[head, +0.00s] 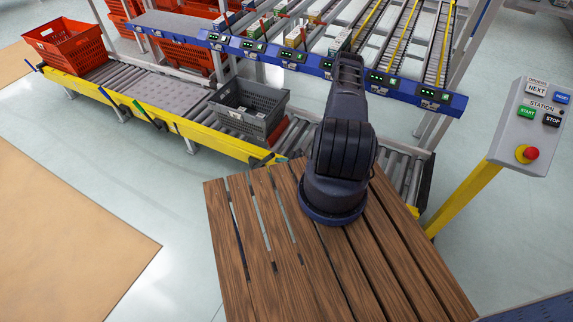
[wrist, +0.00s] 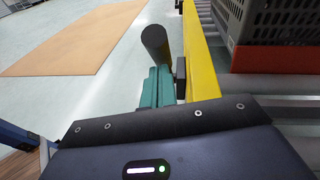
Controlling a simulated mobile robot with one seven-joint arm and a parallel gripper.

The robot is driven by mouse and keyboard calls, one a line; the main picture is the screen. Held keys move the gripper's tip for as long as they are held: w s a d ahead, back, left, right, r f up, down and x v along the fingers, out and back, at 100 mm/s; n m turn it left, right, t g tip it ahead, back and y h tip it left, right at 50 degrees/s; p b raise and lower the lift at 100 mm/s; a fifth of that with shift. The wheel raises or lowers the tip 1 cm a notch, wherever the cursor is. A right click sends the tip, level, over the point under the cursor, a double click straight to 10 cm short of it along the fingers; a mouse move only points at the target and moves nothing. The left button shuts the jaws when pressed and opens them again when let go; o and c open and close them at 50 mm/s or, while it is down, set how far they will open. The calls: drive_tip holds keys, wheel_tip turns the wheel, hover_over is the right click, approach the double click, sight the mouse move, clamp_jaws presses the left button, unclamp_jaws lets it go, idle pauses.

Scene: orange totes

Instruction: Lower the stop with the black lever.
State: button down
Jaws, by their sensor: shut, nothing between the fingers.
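The black lever (wrist: 155,42) stands beside the yellow rail in the wrist view, its round end tipped toward the camera. The teal fingers of my gripper (wrist: 158,88) are together and empty, just in front of the lever's lower part. I cannot tell whether they touch it. In the head view a small dark piece, probably this lever (head: 264,159), shows at the yellow rail's near end, with a teal bit beside it. Most of my gripper is hidden behind my arm there.
A grey tote (head: 247,96) stands on the roller conveyor, close to the right of the rail in the wrist view. A red tote (head: 66,42) is at the far left. Blue (head: 105,95) and green (head: 137,106) levers line the yellow rail. A button panel (head: 536,115) stands at the right.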

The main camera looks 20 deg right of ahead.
drive_tip(key=shift+w+a+r, duration=0.15)
drive_tip(key=shift+a+r, duration=0.05)
drive_tip(key=shift+a, duration=0.15)
